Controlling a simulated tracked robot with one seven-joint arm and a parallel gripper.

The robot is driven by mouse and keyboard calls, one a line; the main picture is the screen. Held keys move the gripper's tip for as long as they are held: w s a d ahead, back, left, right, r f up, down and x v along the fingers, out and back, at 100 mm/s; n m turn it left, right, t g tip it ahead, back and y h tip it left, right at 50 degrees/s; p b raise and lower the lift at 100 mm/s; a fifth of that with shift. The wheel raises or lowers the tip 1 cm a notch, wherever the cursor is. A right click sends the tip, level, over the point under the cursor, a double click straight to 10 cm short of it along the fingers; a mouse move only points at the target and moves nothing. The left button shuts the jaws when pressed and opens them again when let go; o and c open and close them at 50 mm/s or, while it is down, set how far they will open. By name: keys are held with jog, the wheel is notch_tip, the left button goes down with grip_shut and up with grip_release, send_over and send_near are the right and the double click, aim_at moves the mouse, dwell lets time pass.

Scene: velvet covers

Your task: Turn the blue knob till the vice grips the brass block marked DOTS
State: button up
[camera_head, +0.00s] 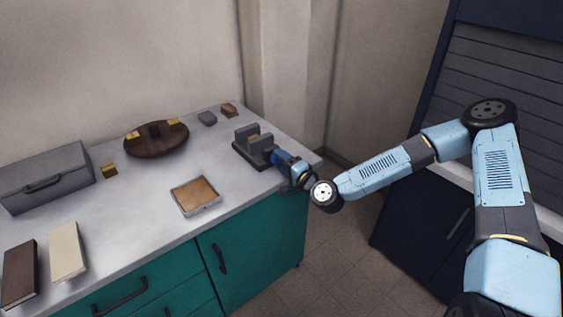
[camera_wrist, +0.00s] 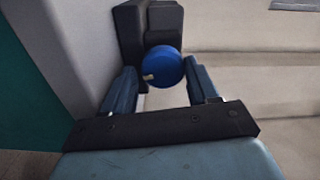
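In the head view my gripper (camera_head: 289,163) is at the knob. A brass block (camera_head: 109,170) stands beside the grey box, and two brass-coloured pieces are at the round brown tray. Markings are too small to read.
The round brown tray (camera_head: 157,148) lies at the back, with a grey block (camera_head: 207,118) and a brown block (camera_head: 229,109) to its right. A shallow tan-filled tray (camera_head: 196,209) is at the front. The grey box (camera_head: 47,177) and two books are left. Counter between is clear.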

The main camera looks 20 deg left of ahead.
jog(key=o, duration=0.4)
jog(key=shift+c, duration=0.2)
jog(key=v, duration=1.3)
jog(key=shift+s+d, duration=0.2)
jog(key=shift+d, duration=0.1)
jog(key=shift+f, duration=0.1)
